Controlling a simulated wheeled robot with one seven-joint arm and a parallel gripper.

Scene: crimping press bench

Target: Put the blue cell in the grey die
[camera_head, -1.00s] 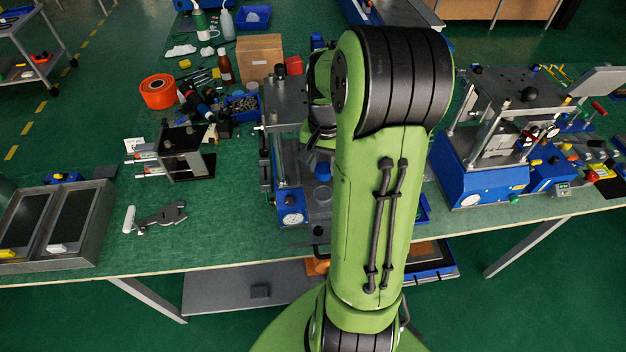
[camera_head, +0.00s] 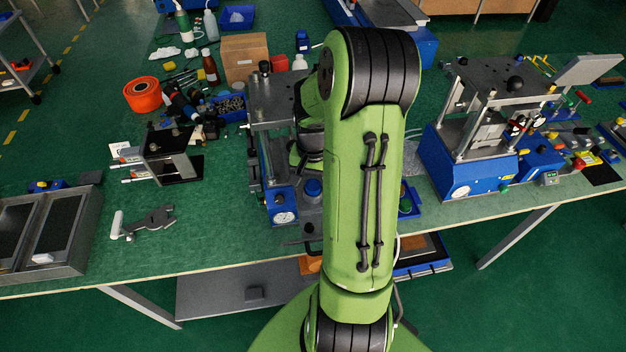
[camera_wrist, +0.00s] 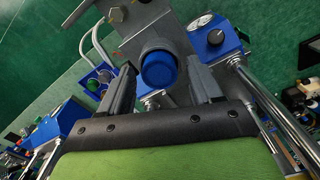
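The blue cell (camera_wrist: 159,70) is a short round blue cylinder, seen nearly end-on in the wrist view. It also shows in the head view (camera_head: 313,188) low in the middle press, beside my arm. My gripper (camera_wrist: 162,73) has its two dark fingers apart, one on each side of the cell, with a narrow gap showing on both sides.
The middle press (camera_head: 275,112) has a grey top plate and a dial gauge close to the cell. A second blue press (camera_head: 462,165) stands at the right. A cardboard box (camera_head: 244,57) and tools crowd the back. The bench at the left front has free room around a grey caliper-like tool (camera_head: 150,221).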

